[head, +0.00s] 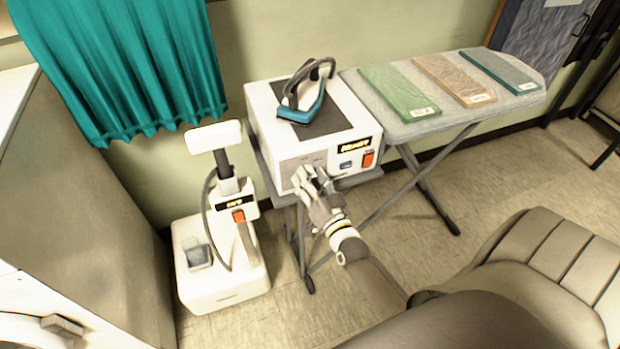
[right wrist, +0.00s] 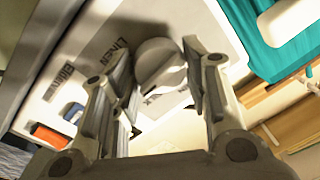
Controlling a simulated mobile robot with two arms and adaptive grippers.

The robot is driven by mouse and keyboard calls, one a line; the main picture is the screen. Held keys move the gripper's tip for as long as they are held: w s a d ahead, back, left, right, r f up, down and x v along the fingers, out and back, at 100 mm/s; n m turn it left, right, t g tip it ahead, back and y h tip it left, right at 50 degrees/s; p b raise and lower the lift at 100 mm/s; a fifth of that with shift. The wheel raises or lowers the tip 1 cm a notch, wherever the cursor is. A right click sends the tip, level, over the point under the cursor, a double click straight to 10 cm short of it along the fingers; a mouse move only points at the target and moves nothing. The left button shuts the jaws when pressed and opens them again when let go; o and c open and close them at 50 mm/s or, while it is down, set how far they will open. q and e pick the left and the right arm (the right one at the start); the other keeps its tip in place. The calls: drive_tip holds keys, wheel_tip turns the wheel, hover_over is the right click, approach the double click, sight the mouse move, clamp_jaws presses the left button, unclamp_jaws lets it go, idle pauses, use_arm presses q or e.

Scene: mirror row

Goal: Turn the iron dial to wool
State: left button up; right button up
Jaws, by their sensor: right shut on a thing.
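The white iron station (head: 270,125) stands on a folding-leg stand, with a blue-and-black iron (head: 302,108) resting on its dark top pad. My right gripper (head: 313,180) is at the lower left of its front panel and covers the dial there. In the right wrist view the pale round dial (right wrist: 160,62) sits between the two fingers, and my right gripper (right wrist: 162,75) is shut on it. The word LINEN shows beside the dial; another label is mostly hidden, and I cannot read which setting the dial points to. My left gripper is not in view.
An orange switch (head: 368,159) and blue button (head: 345,165) are right of the dial. A white steamer (head: 225,285) stands left on the floor. The ironing board (head: 400,128) carries green, tan and teal cloths. A padded chair (head: 550,255) is at lower right.

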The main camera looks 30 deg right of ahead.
drive_tip(key=shift+m, duration=1.3)
drive_tip(key=o, duration=1)
drive_tip(key=shift+s, duration=0.1)
drive_tip(key=s, duration=0.4)
drive_tip(key=s+a, duration=0.1)
drive_tip(key=s, duration=0.2)
drive_tip(key=s+a, duration=0.1)
drive_tip(key=s, duration=0.3)
drive_tip(key=shift+s+f, duration=0.35)
drive_tip(key=shift+f, duration=0.05)
